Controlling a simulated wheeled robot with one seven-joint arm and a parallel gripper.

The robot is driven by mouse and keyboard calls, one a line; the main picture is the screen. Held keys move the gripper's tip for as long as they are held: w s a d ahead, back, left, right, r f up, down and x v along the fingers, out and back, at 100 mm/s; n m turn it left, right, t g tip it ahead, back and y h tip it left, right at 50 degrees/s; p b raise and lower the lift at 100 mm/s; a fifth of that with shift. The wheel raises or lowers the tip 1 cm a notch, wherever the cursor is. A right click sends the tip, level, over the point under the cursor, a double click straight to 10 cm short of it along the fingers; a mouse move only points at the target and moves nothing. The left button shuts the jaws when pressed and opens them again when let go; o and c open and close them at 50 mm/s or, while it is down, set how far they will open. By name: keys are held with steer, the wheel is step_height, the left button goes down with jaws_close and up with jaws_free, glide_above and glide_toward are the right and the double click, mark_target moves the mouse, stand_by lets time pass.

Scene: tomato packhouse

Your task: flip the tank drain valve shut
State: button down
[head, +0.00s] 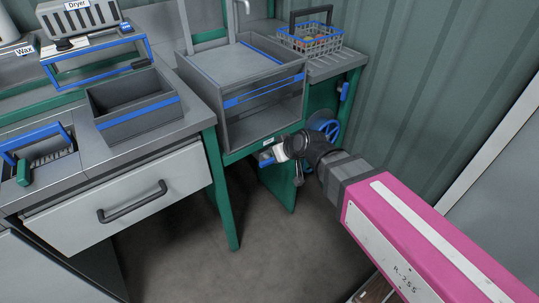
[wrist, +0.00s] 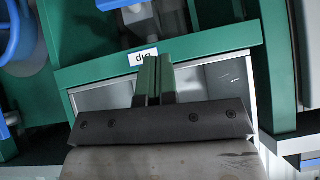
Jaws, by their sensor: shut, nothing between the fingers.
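The grey wash tank (head: 270,103) stands on a green frame in the head view. Below its front edge is the drain valve, with a blue handle (head: 265,158), partly hidden by my arm end. In the wrist view, a blue handle piece (wrist: 115,4) is cut off at the top edge beside grey valve parts. My gripper (wrist: 154,62) is shut and empty. I cannot tell whether the fingers touch anything.
A blue handwheel (head: 325,124) sits right of the valve. A basket (head: 309,40) rests on the right rack. A grey bin (head: 133,105) stands on the left counter, above a drawer (head: 125,198). Floor below the tank looks mostly clear.

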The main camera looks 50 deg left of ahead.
steer(key=shift+v, duration=1.25)
